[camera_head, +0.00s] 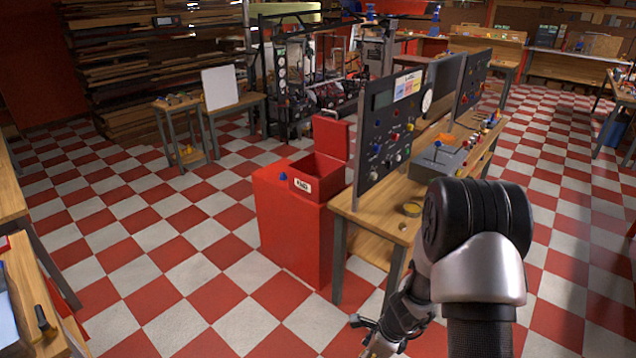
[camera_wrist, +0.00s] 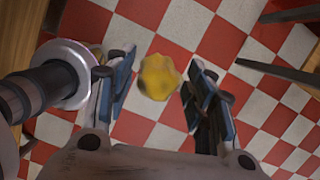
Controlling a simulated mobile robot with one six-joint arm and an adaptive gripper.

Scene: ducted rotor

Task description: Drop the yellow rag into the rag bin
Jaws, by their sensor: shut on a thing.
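The yellow rag (camera_wrist: 158,78) is a crumpled lump between the two fingers of my gripper (camera_wrist: 157,68) in the wrist view. The gripper is shut on it, with the checkered floor below. In the head view my gripper (camera_head: 378,335) hangs low at the bottom edge, and the rag is hard to make out there. The red rag bin (camera_head: 290,232) stands left of the wooden bench, beyond and above my gripper in the picture. The bin's bottom is hidden.
The wooden bench (camera_head: 385,225) with an upright control panel (camera_head: 385,130) stands right beside the bin. The floor (camera_head: 185,270) left of the bin is clear. Other benches line the left edge.

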